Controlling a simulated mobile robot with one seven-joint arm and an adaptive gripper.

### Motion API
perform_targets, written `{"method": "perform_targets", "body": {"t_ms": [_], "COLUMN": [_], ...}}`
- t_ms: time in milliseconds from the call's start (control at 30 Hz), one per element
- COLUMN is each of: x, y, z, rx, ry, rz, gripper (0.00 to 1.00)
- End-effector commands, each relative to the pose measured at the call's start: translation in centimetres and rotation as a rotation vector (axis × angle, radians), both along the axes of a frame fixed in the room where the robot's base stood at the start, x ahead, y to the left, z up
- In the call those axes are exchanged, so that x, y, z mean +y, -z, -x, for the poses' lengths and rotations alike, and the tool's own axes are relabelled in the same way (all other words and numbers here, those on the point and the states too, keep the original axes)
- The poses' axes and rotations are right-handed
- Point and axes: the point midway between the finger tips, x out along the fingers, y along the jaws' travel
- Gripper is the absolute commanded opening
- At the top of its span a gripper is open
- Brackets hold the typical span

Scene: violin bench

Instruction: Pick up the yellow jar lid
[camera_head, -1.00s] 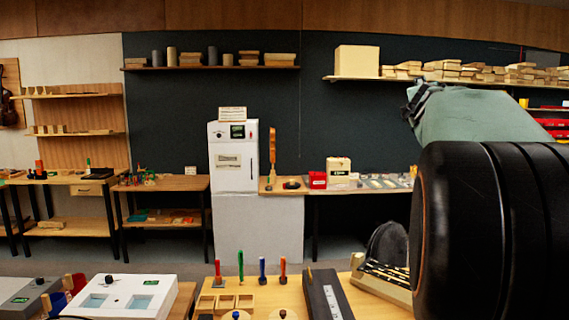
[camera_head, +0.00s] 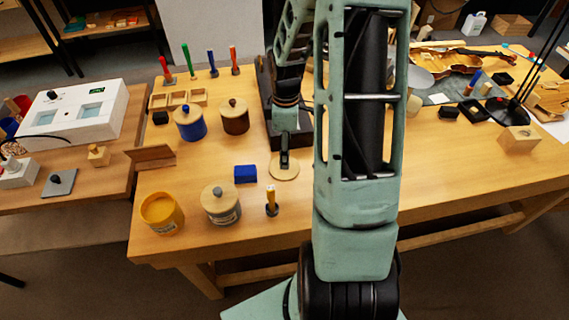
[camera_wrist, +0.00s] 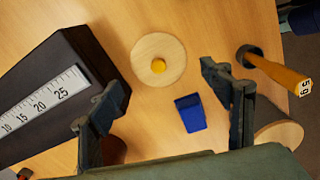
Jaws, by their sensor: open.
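The yellow jar lid is a round pale wooden disc with a yellow knob. It lies flat on the bench, seen in the wrist view (camera_wrist: 150,48) between and just beyond my fingers. In the head view its front edge (camera_head: 285,175) shows under my gripper (camera_head: 284,158), which hides the knob. In the wrist view my gripper (camera_wrist: 163,82) is open and empty, its fingers apart on either side of the view. The yellow jar (camera_head: 162,214) stands lidless at the front left of the bench.
A blue block (camera_head: 245,174) lies close to the lid. A yellow-handled tool (camera_head: 271,198) stands upright nearby. A grey jar (camera_head: 221,205), blue jar (camera_head: 190,123) and brown jar (camera_head: 235,117) have lids on. A dark block with a ruler (camera_wrist: 60,90) lies beside the lid.

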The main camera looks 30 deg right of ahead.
Motion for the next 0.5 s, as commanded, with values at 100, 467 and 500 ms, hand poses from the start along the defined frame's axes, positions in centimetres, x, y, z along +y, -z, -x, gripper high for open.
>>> {"method": "perform_targets", "body": {"t_ms": [100,467,500], "x": [0.0,0.0,0.0], "y": [1.4,4.7,5.3], "z": [0.0,-0.2,-0.2], "rx": [0.001,0.000,0.001], "ry": [-0.002,-0.003,-0.003], "rz": [0.000,0.002,0.002], "gripper": [0.72,0.72,0.72]}}
